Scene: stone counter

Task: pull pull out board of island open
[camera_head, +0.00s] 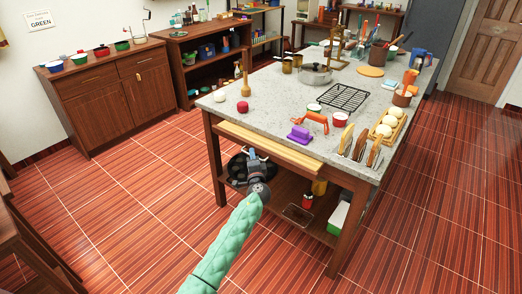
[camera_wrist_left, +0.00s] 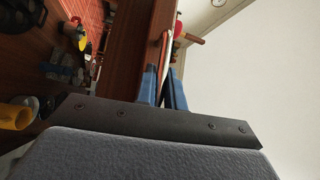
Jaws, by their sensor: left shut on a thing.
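The pull out board (camera_head: 285,153) is a light wooden slab under the stone top of the island (camera_head: 243,112), along its near side. Its front edge sticks out a little past the counter. My left gripper (camera_head: 253,158) is at the front edge of the board, shut on it. In the left wrist view, its blue fingers (camera_wrist_left: 163,88) are close together around a thin edge, and the exact contact is partly hidden. My right gripper is not in view.
A purple item (camera_head: 299,135), an orange-handled tool (camera_head: 313,118) and a rack of upright slices (camera_head: 360,146) stand on the counter near the board. A shelf below holds a dark pan (camera_head: 238,168). The tiled floor in front is clear.

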